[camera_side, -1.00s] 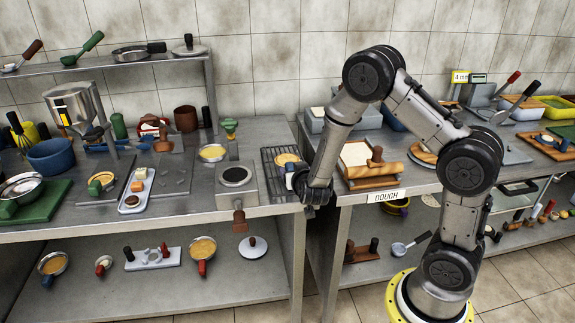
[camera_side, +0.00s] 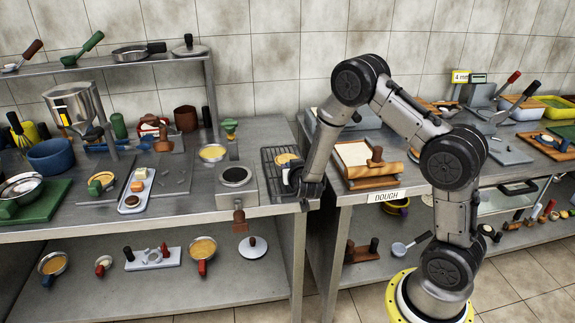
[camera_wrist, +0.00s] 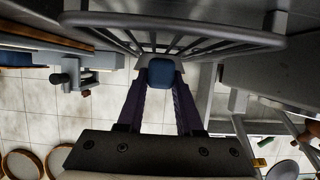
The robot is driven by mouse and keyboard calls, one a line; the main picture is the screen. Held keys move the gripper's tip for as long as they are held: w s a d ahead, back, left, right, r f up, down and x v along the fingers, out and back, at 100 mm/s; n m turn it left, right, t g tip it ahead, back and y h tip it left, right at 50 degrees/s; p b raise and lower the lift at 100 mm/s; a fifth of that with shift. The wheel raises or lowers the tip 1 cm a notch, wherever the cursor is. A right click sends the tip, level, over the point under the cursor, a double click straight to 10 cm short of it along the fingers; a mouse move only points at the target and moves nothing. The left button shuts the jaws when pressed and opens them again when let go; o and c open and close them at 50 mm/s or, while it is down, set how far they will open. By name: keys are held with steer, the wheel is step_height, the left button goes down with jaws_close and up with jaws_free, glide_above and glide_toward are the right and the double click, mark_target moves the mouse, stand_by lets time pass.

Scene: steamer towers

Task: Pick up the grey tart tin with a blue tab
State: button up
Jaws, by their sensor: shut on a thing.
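The grey tart tin with a pale yellow filling (camera_side: 286,159) is at the wire cooling rack on the left bench, near the bench's right end. My gripper (camera_side: 292,180) is at the tin's near right side. In the wrist view the blue tab (camera_wrist: 165,70) sits between the fingertips of my gripper (camera_wrist: 163,82), which is shut on it. Most of the tin's body is hidden in the wrist view, and my gripper covers part of its edge in the side view. I cannot tell whether the tin touches the rack.
The wire rack (camera_wrist: 172,20) lies close ahead of the fingertips. A burner plate (camera_side: 236,177) stands left of the rack. Another filled tin (camera_side: 213,152) is further left. A gap separates this bench from the dough bench, with its board and rolling pin (camera_side: 372,171), on the right.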

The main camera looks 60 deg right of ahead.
jaws_close()
steer(key=shift+r, duration=0.1)
steer(key=shift+r, duration=0.55)
steer(key=r, duration=0.2)
steer(key=shift+s+a+r, duration=0.1)
steer(key=shift+s+r, duration=0.1)
steer(key=shift+r, duration=0.15)
steer(key=s+a+r, duration=0.5)
steer(key=s+r, duration=0.4)
steer(key=s, duration=0.3)
steer(key=shift+s+a, duration=0.15)
steer(key=shift+s, duration=0.15)
